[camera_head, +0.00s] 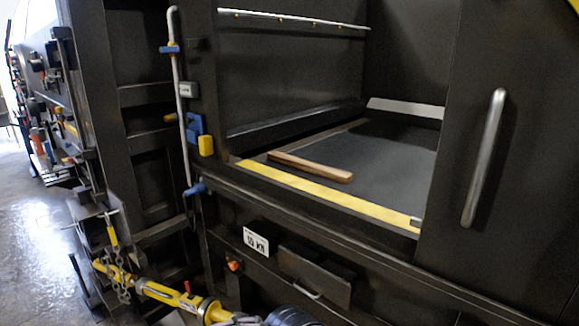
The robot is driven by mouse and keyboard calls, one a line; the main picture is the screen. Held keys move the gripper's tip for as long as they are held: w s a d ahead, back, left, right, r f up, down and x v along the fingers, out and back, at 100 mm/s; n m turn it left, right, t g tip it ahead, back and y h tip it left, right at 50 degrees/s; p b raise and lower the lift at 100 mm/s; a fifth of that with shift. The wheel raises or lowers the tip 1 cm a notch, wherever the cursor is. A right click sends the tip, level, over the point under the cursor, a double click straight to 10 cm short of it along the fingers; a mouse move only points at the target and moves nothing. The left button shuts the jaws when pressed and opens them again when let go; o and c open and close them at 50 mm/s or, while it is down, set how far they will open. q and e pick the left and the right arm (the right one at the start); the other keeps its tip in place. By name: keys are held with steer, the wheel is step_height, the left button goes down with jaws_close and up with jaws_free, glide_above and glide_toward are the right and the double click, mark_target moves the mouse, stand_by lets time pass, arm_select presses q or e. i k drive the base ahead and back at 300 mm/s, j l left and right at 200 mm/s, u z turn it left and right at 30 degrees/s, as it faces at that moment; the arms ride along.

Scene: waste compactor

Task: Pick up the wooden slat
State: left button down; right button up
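The wooden slat (310,167) is a short, flat, light-brown bar. It lies on the dark floor of the compactor chamber (385,152), just behind the yellow edge strip (325,195) of the opening. Its right end is close to the strip, and its left end points toward the chamber's left side. Nothing touches it from above. Neither of my grippers can be made out in the head view. A dark ribbed round part (290,317) is cut off by the bottom edge, and I cannot tell what it is.
A sliding door with a vertical metal handle (484,158) stands right of the opening. A metal rod (180,100) with blue clamps rises at its left. A yellow bar (165,293) with a chain sticks out low at left. Bare floor (40,235) shows at far left.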

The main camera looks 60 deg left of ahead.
mark_target(338, 176)
steer(key=u, duration=1.9)
